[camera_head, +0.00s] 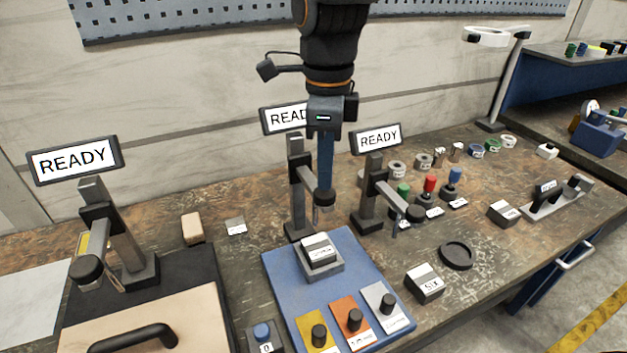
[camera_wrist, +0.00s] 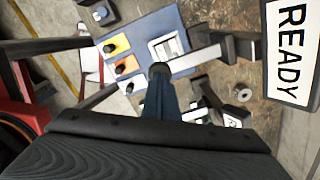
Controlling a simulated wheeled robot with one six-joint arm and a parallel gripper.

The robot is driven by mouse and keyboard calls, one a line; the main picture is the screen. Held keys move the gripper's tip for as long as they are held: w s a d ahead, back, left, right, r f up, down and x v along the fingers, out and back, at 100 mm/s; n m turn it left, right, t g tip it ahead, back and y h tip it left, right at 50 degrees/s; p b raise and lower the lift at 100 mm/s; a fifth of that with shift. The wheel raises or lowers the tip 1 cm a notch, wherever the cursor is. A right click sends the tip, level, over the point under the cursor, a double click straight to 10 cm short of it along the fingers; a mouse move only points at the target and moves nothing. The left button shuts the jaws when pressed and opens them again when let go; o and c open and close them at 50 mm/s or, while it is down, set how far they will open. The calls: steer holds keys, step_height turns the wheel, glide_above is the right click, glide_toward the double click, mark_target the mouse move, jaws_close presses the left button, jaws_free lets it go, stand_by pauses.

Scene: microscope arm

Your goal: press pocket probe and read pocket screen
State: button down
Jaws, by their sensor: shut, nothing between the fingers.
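Three stands with side arms ending in black knobs each carry a screen reading READY: left screen (camera_head: 74,160), middle screen (camera_head: 283,119) partly hidden by my arm, right screen (camera_head: 378,138). Which is the pocket one I cannot tell by label. My gripper (camera_head: 325,186) is shut and empty, pointing down at the middle stand's black knob (camera_head: 325,198). The fingertips look at or just above it; contact is unclear. The knob also shows in the wrist view (camera_wrist: 160,70), at the finger ends. A labelled block (camera_head: 318,249) sits on the blue tray (camera_head: 285,281) in front.
Yellow, orange and grey plates (camera_head: 352,319) with black knobs lie on the tray's front. A labelled block (camera_head: 425,284) and a dark round dish (camera_head: 457,256) stand right of it. The right stand (camera_head: 370,195) is close to my gripper. A wall is behind.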

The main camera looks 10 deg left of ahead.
mark_target(325, 200)
steer(key=shift+f+b, duration=1)
steer(key=shift+f, duration=2.45)
steer(key=shift+r, duration=0.15)
step_height(325, 200, up, 7)
steer(key=p, duration=0.7)
steer(key=shift+r, duration=0.1)
step_height(325, 200, up, 8)
steer(key=b, duration=0.1)
steer(key=shift+b, duration=0.3)
